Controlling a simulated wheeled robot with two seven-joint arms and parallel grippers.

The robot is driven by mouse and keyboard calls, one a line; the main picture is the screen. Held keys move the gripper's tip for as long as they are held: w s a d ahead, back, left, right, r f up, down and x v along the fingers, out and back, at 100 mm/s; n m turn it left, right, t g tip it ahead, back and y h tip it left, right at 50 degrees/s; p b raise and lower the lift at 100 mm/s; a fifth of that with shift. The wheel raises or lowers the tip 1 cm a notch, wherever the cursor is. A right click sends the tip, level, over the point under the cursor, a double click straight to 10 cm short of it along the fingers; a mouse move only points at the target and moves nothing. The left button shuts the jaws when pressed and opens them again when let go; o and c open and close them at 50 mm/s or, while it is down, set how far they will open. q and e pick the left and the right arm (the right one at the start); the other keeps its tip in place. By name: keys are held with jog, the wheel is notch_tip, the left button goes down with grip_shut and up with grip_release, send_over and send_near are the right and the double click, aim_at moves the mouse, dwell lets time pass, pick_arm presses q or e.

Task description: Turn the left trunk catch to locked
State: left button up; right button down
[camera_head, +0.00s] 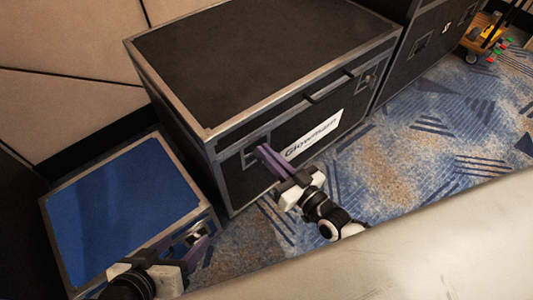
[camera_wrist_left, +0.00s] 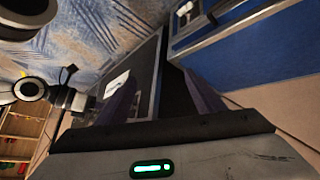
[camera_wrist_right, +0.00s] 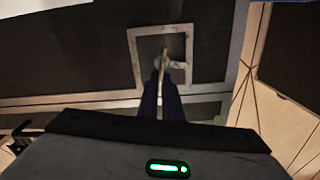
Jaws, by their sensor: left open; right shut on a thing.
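The big black trunk (camera_head: 270,50) has a silver-framed left catch (camera_head: 250,155) on its front. My right gripper (camera_head: 262,152) reaches this catch, and its purple fingers partly hide it. In the right wrist view the catch's square plate (camera_wrist_right: 134,62) is visible, with a thin light-coloured piece running from its middle down between the fingertips (camera_wrist_right: 160,82). The right gripper is shut on this piece. The right catch (camera_head: 369,77) is on the same front. My left gripper (camera_head: 185,244) is open and apart from the left catch, in front of the blue-topped trunk; it also shows in the left wrist view (camera_wrist_left: 165,88).
The blue-topped trunk (camera_head: 120,205) stands low at the left. A handle (camera_head: 330,87) and white label (camera_head: 313,138) are on the black trunk's front. Another black case (camera_head: 425,45) stands at right, with a yellow cart (camera_head: 484,35) beyond. Patterned carpet (camera_head: 420,140) lies clear in front.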

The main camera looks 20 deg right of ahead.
jog(key=m, duration=0.3)
jog(key=d+m, duration=0.1)
jog(key=shift+w+f+m, duration=0.15)
jog(key=shift+f+m, duration=0.1)
jog(key=shift+m, duration=0.05)
pick_arm(q)
jog(key=d+r+b, duration=0.1)
jog(key=b, duration=0.1)
jog(key=w+d+r+t+h+b, duration=0.1)
jog(key=r+b, duration=0.1)
jog(key=shift+d+h, duration=0.15)
jog(key=shift+h, duration=0.15)
pick_arm(e)
jog(key=m, duration=0.3)
jog(key=f+m, duration=0.1)
jog(key=m, duration=0.3)
jog(key=f+m, duration=0.1)
jog(key=m, duration=0.3)
jog(key=shift+w+d, duration=0.2)
jog(key=shift+d, duration=0.2)
pick_arm(q)
jog(key=shift+t, duration=0.3)
jog(key=shift+f, duration=0.2)
pick_arm(e)
jog(key=c, duration=1.9)
grip_release()
jog(key=shift+c, duration=0.2)
